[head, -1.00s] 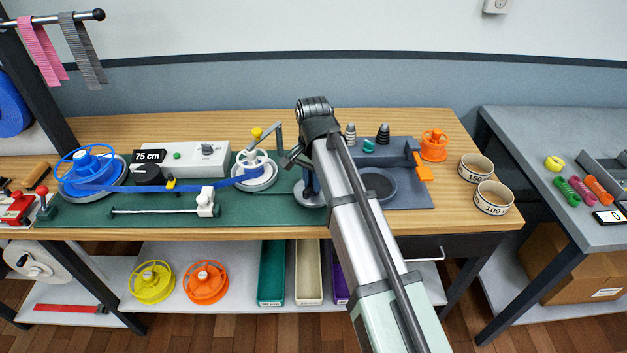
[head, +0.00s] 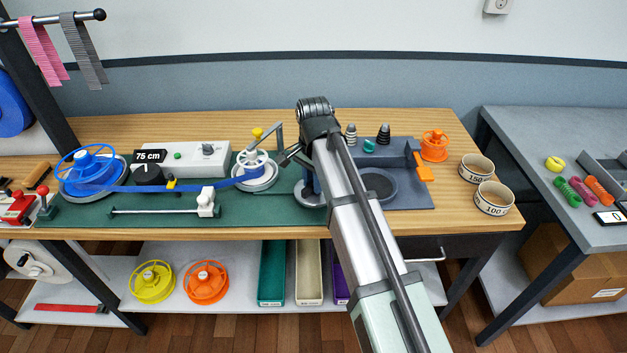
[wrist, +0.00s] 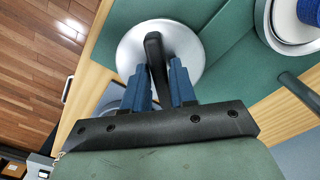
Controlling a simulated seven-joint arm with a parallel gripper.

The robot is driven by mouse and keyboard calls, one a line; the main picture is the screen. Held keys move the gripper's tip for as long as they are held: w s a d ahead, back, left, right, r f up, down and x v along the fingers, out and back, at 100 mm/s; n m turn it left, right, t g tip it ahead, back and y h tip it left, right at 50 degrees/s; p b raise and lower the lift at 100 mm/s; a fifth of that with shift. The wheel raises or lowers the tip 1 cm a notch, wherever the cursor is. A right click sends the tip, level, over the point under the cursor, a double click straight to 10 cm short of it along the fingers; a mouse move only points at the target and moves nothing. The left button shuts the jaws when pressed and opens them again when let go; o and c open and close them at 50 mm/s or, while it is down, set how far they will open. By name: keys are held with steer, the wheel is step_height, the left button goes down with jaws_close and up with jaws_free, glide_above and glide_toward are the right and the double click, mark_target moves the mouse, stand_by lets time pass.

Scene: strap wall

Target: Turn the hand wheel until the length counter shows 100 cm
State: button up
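The length counter (head: 150,156) shows 75 cm on the back of the green board. The hand wheel (wrist: 190,65), a silver disc with a dark handle (wrist: 154,50), lies below my gripper in the wrist view. My gripper (wrist: 160,75) has its blue fingers close on both sides of this handle and looks shut on it. In the head view my arm hides most of the wheel (head: 308,198). A blue strap (head: 205,187) runs from the blue reel (head: 90,168) to the white reel (head: 254,162).
A crank arm with a yellow knob (head: 257,133) stands close left of my gripper. A white post on a rail (head: 206,202) is at the board's front.

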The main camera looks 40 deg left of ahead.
steer(key=shift+o, duration=1.4)
step_height(320, 180, up, 14)
steer(key=shift+f, duration=0.1)
